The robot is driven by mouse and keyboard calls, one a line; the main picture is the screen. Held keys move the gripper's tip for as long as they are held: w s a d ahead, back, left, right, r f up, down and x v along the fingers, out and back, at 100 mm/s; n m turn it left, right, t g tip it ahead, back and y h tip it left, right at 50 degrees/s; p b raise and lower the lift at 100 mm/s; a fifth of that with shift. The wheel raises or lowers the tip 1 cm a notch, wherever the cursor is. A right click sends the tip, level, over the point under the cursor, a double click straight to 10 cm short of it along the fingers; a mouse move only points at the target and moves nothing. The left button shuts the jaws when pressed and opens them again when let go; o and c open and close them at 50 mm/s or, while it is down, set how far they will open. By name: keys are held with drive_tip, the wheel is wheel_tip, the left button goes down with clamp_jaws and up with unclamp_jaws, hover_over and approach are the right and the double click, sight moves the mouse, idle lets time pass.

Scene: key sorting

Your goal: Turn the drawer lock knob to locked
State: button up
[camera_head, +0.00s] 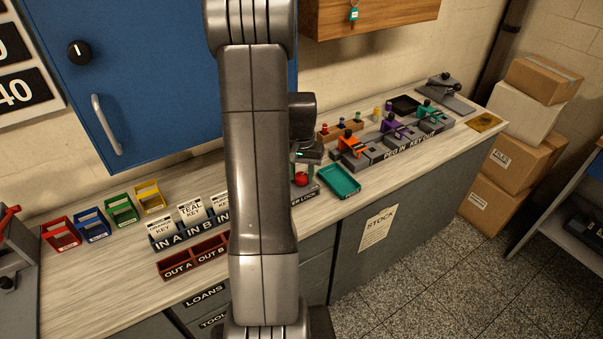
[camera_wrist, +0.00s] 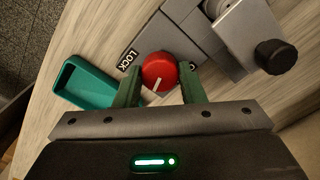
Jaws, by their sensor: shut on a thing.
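The drawer lock knob is a round red knob (camera_wrist: 157,70) with a white pointer line, on a grey plate (camera_wrist: 137,55) whose visible lettering reads LOCK in the wrist view. In the head view the red knob (camera_head: 301,180) shows just right of my arm. My gripper (camera_wrist: 160,92) has its two green fingers on either side of the knob and is shut on it. In the head view my gripper (camera_head: 304,160) is above the knob, partly hidden by my arm. The white line points toward the gripper body in the wrist view. The rest of the plate's lettering is hidden.
A teal tray (camera_head: 340,181) lies right of the knob. Key pegs with orange, purple and teal clamps (camera_head: 396,131) stand farther right. The IN racks (camera_head: 190,228) and coloured bins (camera_head: 105,211) are to the left. A blue cabinet (camera_head: 150,70) hangs behind.

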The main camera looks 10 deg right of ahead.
sight(302, 175)
drive_tip(key=shift+r, duration=0.1)
drive_tip(key=o, duration=1)
wheel_tip(302, 175, up, 14)
wheel_tip(302, 175, down, 14)
drive_tip(key=shift+f, duration=0.15)
idle(0.7)
